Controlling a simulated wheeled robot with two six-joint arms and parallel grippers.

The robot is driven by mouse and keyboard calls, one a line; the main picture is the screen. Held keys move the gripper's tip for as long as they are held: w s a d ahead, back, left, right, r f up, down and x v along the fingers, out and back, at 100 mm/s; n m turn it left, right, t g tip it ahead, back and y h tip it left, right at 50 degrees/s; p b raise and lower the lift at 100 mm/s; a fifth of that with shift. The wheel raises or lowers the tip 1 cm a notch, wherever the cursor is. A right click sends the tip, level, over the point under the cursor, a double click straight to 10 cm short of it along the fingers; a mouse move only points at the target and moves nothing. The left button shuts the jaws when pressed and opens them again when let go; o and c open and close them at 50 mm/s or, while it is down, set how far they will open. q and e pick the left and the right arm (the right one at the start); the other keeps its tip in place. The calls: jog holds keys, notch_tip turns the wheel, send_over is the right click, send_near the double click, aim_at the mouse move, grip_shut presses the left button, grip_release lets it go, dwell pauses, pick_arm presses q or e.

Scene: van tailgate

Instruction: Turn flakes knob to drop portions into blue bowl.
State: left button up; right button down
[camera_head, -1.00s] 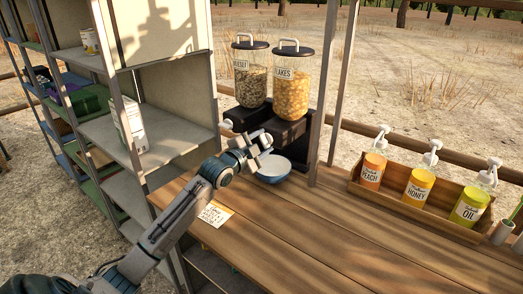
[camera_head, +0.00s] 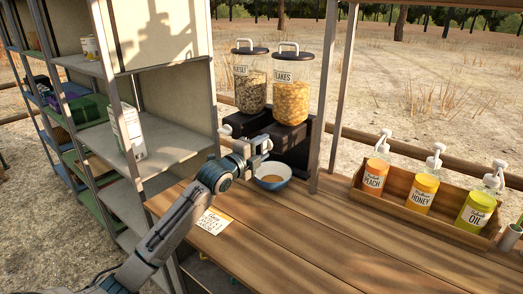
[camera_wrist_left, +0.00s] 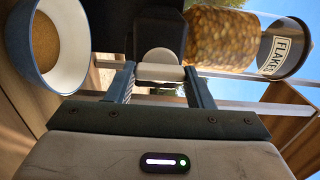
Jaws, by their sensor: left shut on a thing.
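The flakes dispenser (camera_head: 291,92) stands at the back of the wooden counter, a clear canister of orange-yellow flakes with a dark lid; it also shows in the left wrist view (camera_wrist_left: 222,38). In the left wrist view, my left gripper (camera_wrist_left: 160,74) is shut on the pale flakes knob (camera_wrist_left: 160,56). In the head view, my left gripper (camera_head: 260,146) is at the dispenser's dark base. The blue bowl (camera_head: 272,181) is on the counter just below the gripper. It holds a brownish layer and shows in the left wrist view too (camera_wrist_left: 40,84). My right gripper is out of view.
A muesli dispenser (camera_head: 250,88) stands left of the flakes. A wooden crate (camera_head: 399,211) with peach, honey and oil pump bottles is at the right. A note (camera_head: 214,221) lies on the counter. Metal shelves (camera_head: 160,140) stand at the left. The counter's middle is clear.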

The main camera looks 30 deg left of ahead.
pick_arm(q)
jog(key=shift+f, duration=0.1)
jog(key=o, duration=1)
jog(key=shift+c, duration=0.2)
jog(key=shift+s, duration=0.3)
jog(key=s+b, duration=0.2)
jog(key=s, duration=0.8)
jog(key=shift+a, duration=0.4)
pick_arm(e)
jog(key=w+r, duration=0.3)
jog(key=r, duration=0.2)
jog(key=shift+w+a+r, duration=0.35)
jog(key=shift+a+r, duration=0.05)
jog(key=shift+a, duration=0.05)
pick_arm(q)
jog(key=shift+s, duration=0.1)
jog(key=shift+c, duration=0.2)
